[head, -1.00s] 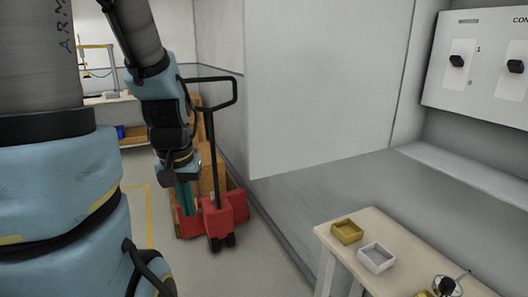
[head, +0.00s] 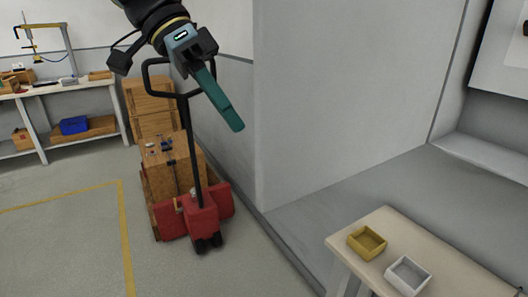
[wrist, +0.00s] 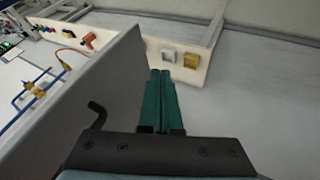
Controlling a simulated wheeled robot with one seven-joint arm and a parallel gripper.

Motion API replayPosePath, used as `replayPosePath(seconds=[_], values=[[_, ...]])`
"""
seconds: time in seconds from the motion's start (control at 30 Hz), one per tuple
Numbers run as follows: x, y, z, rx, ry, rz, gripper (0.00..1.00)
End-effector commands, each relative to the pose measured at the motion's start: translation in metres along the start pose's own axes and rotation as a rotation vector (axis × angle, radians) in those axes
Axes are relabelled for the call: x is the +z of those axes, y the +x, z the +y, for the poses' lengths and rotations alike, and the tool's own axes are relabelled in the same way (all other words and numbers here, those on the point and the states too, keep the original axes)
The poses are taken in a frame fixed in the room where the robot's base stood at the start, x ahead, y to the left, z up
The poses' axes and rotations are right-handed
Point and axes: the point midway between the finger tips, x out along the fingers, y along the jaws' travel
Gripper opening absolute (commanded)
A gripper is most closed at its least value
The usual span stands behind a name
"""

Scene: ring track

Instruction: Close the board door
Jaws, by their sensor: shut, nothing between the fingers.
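The board door appears as a large pale grey panel (head: 345,90), standing open, in the middle of the head view. In the wrist view it is a slanted grey panel (wrist: 85,90) left of the fingers, with a dark bent handle-like part (wrist: 97,115) in front of it. The board's pale edge (head: 510,50) shows at the far right of the head view. My gripper (head: 237,126) is shut and empty, its green fingers near the door's left edge in the picture. In the wrist view my gripper (wrist: 160,72) appears beside the panel; I cannot tell whether they touch.
A table (head: 388,222) with a yellow tray (head: 367,242) and a white tray (head: 408,275) stands at lower right. A red pallet truck (head: 200,215) with wooden crates (head: 155,100) stands beyond my gripper. A workbench (head: 35,115) is at far left. Floor at lower left is clear.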

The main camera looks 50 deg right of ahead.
Motion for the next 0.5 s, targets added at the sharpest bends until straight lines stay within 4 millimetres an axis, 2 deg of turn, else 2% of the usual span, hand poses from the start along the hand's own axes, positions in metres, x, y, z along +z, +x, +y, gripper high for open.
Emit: replayPosePath(seconds=[0.27,0.5], values=[[0.001,0.056,0.001,0.004,-0.004,-0.003,0.00],[0.000,0.069,0.029,-0.002,-0.004,-0.003,0.00]])
